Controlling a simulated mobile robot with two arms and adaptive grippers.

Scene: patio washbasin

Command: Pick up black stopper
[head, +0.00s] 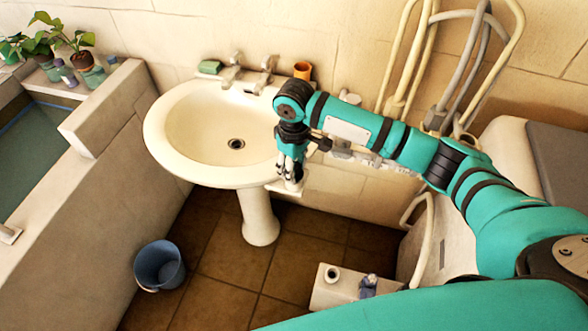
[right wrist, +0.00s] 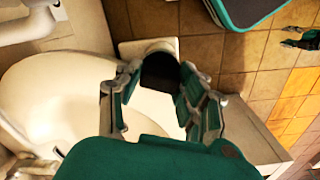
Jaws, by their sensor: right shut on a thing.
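My right gripper (head: 291,178) is at the front right edge of the white washbasin (head: 180,165), pointing down over a small pale ledge. The right wrist view shows the black stopper (right wrist: 160,72) between the fingertips of this gripper (right wrist: 158,85), which is shut on it. The stopper is just over the pale ledge (right wrist: 137,47); I cannot tell whether it still touches it. In the head view the fingers hide the stopper. The basin's dark drain (head: 236,144) is to the left of the gripper. My left gripper is not in the head view.
A green soap (head: 210,67), taps (head: 267,66) and an orange cup (head: 303,70) are along the basin's back. A blue bucket (head: 160,266) stands on the floor at left. A white box (head: 328,290) stands at lower right. Hoses (head: 412,50) hang on the wall.

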